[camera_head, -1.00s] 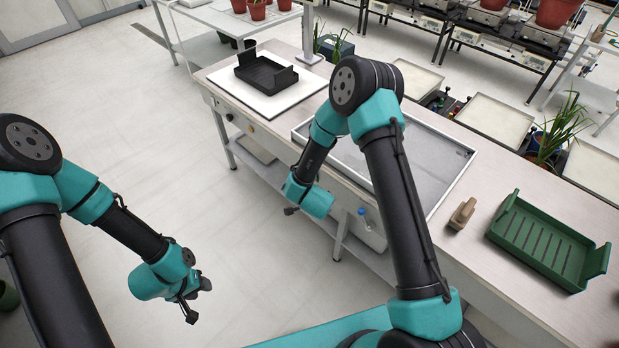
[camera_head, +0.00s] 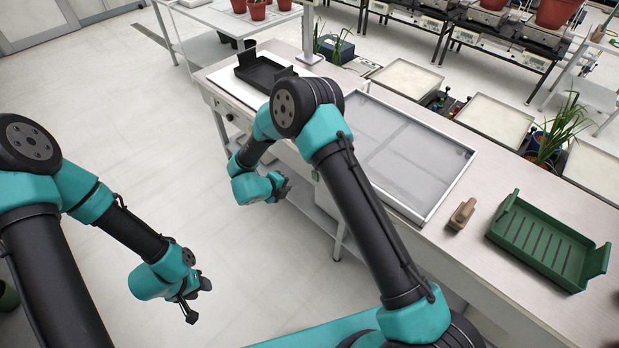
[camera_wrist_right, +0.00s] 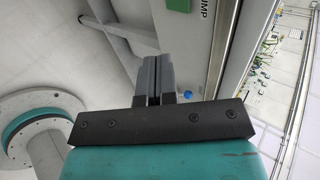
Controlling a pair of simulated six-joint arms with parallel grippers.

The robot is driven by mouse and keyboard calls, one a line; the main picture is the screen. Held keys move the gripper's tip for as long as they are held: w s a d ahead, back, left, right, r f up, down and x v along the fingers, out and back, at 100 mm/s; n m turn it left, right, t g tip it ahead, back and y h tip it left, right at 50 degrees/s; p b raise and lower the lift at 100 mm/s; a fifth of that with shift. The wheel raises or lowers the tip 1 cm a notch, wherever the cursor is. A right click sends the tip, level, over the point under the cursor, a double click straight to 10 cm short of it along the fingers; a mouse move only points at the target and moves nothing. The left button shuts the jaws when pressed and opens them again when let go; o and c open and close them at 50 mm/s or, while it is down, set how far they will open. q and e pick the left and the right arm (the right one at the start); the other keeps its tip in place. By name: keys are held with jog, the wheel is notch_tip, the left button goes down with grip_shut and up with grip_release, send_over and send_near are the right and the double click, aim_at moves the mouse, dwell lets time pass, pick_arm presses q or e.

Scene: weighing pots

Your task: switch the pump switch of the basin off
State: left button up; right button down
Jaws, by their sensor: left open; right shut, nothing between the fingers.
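The basin (camera_head: 375,112) is a shallow grey framed tray set in the bench top. In the right wrist view, a green part (camera_wrist_right: 180,4) sits at the top edge beside lettering that reads "UMP" (camera_wrist_right: 207,22). It is cut off, so I cannot tell the switch's position. My right gripper (camera_head: 280,187) is in front of the bench's front side, left of the basin. Its fingers (camera_wrist_right: 158,72) are shut and empty, a little below the green part in the picture and apparently apart from it. My left gripper (camera_head: 197,298) is open and empty over the floor.
A black tray (camera_head: 265,72) stands on the bench's far left end. A brown object (camera_head: 462,214) and a green slotted tray (camera_head: 540,240) lie on the bench at right.

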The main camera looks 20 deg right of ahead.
jog(key=d+r+x, duration=0.1)
jog(key=r+x, duration=0.1)
jog(key=x, duration=1)
jog(key=shift+w+d, duration=0.55)
jog(key=shift+d, duration=0.05)
jog(key=shift+f, duration=0.15)
